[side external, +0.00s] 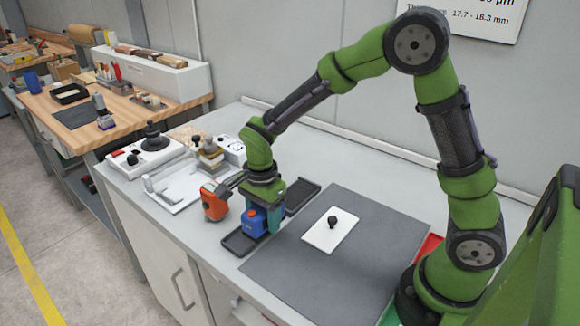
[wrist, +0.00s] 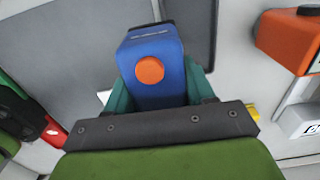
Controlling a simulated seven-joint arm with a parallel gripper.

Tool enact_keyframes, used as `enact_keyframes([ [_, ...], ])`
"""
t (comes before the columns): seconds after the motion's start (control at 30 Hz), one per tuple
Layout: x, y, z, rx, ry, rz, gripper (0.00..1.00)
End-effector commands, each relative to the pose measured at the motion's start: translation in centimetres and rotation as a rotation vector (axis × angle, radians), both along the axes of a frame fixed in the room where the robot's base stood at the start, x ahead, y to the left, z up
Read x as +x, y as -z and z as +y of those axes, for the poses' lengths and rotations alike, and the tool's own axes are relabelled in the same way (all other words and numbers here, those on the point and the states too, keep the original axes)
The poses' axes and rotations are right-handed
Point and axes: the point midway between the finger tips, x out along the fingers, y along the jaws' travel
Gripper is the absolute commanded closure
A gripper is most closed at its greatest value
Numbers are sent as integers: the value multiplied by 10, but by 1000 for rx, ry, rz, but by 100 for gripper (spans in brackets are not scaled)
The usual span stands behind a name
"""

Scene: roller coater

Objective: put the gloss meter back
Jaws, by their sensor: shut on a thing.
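A blue block-shaped device with an orange round button, which I take as the gloss meter (wrist: 152,58), is between the teal fingers of my gripper (wrist: 160,92). My gripper (side external: 263,215) is shut on it, pointing down, and the blue body (side external: 253,223) also shows in the side view. It is over a long, shallow black tray (side external: 237,243), upright or nearly so. I cannot tell whether its underside touches the tray. My gripper hides the tray's middle; its far end (side external: 303,197) shows behind.
An orange device (side external: 213,203) stands close to the left of my gripper. A white plate with a black knob (side external: 346,223) lies on the grey mat (side external: 375,240) to the right. A white applicator bed (side external: 180,185) and instruments stand at left. Much of the mat is clear.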

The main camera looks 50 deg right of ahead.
Motion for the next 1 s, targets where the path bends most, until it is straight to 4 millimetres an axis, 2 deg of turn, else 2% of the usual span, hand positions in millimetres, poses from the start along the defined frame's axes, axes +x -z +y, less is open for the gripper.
enact_keyframes([
  [0.03, 13, 2, 2, 0, -1, -1, 97],
  [0.1, 27, 3, 5, 0, 0, -1, 97],
  [0.3, 46, 4, 9, 0, -1, -1, 97],
  [0.6, 46, 38, 9, 0, -1, 1, 97],
  [1.0, 46, 42, 9, 0, -1, 0, 97],
])
